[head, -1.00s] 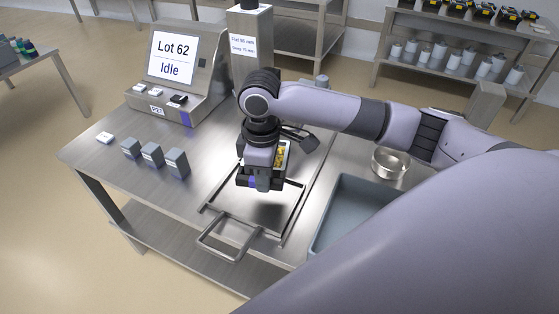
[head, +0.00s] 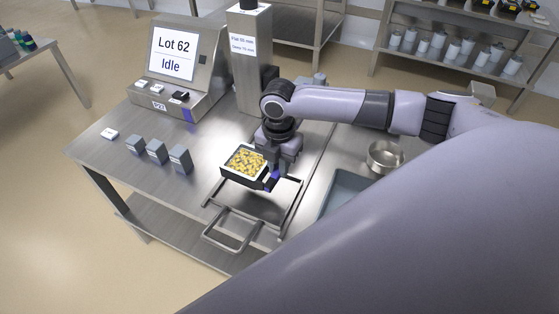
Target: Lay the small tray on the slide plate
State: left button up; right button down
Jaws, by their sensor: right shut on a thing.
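The small tray (head: 233,176) is a black tray with a pale rim, filled with yellow pieces. In the head view it is held above the slide plate (head: 262,205), a flat metal plate within a dark rail frame with a looped handle (head: 231,238) at its front. My right gripper (head: 270,177) is shut on the right side of the small tray. The tray looks roughly level, with a shadow on the plate to its lower right. The gap under the tray is hard to judge. My left gripper is not in view.
Several grey blocks (head: 157,151) stand left of the plate. The display console (head: 173,52) and a metal column (head: 249,60) stand behind. A blue-grey bin (head: 342,187) and a round metal bowl (head: 385,157) are at the right, partly behind my arm.

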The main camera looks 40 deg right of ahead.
jog(key=shift+d+f, duration=0.1)
jog(key=shift+n, duration=0.3)
notch_tip(320, 180, down, 6)
jog(key=b, duration=0.6)
jog(key=shift+r, duration=0.25)
jog(key=shift+f+b, duration=0.3)
jog(key=shift+f, duration=0.55)
jog(key=shift+p, duration=0.5)
jog(key=shift+p, duration=0.45)
jog(key=c, duration=1)
grip_release()
